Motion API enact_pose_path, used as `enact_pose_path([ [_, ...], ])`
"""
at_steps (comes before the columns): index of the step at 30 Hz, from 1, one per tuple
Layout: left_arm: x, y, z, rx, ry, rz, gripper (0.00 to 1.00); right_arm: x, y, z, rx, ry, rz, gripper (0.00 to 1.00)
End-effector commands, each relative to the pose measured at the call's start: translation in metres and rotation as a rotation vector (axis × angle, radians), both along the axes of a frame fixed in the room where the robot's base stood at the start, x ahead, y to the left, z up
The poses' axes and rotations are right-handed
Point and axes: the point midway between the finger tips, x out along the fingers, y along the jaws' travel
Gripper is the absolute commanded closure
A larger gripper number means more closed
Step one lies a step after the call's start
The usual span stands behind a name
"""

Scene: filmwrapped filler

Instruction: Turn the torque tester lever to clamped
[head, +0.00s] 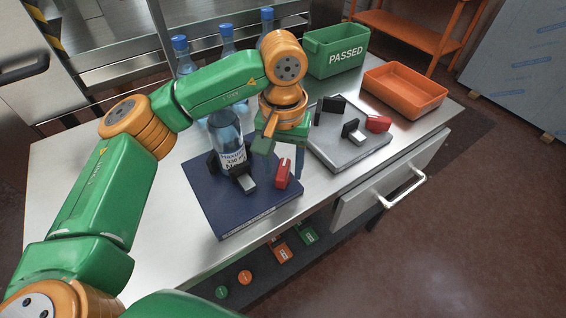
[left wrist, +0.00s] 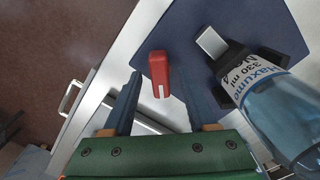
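A dark blue device (head: 225,205) on the steel table holds an upright, blue-capped-type clear bottle (head: 228,145) between black jaws (head: 240,172), with a grey block at the front. A red lever (head: 283,174) stands on its right side. In the left wrist view the red lever (left wrist: 160,78) has a white line on its end. My left gripper (head: 285,152) is above the lever, pointing down. In the left wrist view my left gripper (left wrist: 160,100) is open, with the lever appearing between its two blue fingers; contact cannot be told. My right gripper is not in view.
A grey device (head: 340,150) with black jaws and its own red lever (head: 378,124) stands to the right. Behind are a green PASSED bin (head: 336,50), an orange tray (head: 405,90) and several bottles (head: 227,45). A drawer handle (head: 405,188) sticks out in front.

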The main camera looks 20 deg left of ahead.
Motion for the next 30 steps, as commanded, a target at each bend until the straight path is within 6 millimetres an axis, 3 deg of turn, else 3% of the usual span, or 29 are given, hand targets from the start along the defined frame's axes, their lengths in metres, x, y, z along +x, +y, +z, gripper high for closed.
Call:
enact_pose_path([
  [8,0.0,0.0,0.006,0.0,-0.001,0.001,0.43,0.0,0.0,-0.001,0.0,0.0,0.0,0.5],
  [15,0.0,0.0,0.058,0.0,-0.002,0.0,0.43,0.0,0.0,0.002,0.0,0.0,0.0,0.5],
  [18,0.0,0.0,0.069,0.001,0.0,0.0,0.43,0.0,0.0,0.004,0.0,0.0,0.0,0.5],
  [30,0.0,0.0,0.07,0.0,0.001,0.0,0.43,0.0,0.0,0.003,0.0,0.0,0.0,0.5],
])
